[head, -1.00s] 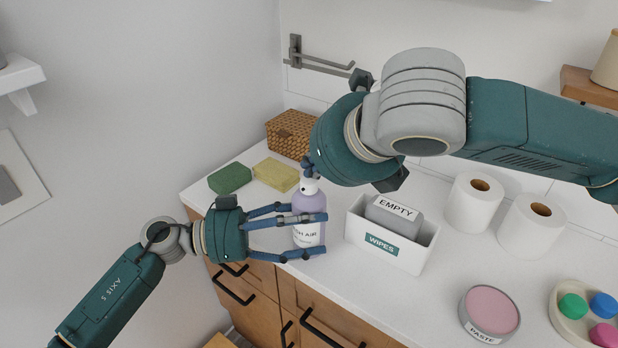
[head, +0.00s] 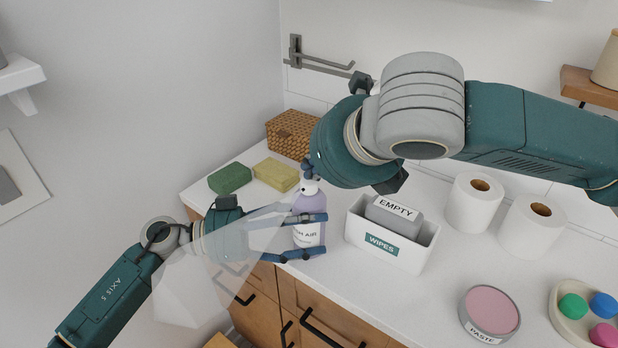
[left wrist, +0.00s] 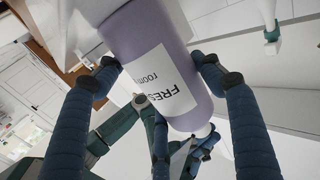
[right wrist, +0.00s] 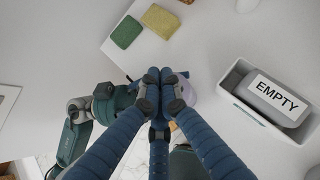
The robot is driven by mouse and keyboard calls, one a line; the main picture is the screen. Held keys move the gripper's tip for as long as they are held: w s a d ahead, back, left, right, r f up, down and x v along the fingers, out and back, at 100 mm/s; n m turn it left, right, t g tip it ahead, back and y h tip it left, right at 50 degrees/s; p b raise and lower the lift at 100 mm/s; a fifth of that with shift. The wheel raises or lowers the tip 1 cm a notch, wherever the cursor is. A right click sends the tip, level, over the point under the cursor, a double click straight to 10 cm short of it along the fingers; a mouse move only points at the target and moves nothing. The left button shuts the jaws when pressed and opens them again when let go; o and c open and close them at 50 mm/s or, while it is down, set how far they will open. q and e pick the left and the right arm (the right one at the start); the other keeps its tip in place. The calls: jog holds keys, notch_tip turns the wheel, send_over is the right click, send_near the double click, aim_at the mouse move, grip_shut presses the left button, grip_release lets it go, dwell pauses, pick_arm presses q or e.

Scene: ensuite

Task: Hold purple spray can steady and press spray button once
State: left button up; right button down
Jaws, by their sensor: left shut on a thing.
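The purple spray can (head: 312,203) with a white "FRESH AIR" label stands upright near the counter's left front edge. My left gripper (head: 320,235) is shut around its body, with fingers on both sides; the left wrist view shows the can (left wrist: 160,50) between them. My right gripper (head: 308,172) is above the can, its fingertips at the white top; the right wrist view shows the fingers (right wrist: 160,82) shut together, hiding most of the can (right wrist: 203,85). A pale translucent spray cone spreads from the can's top down and left, over my left gripper and wrist.
A white wipes box (head: 400,250) with a grey "EMPTY" block stands just right of the can. Green (head: 230,178) and yellow (head: 276,174) sponges and a woven basket (head: 288,135) lie behind. Paper rolls (head: 530,225) and a paste tin (head: 489,310) are farther right.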

aim_at(314, 182)
jog(key=shift+r, duration=0.6)
jog(key=shift+r, duration=2.55)
pick_arm(q)
jog(key=o, duration=1.4)
jog(key=shift+a, duration=0.1)
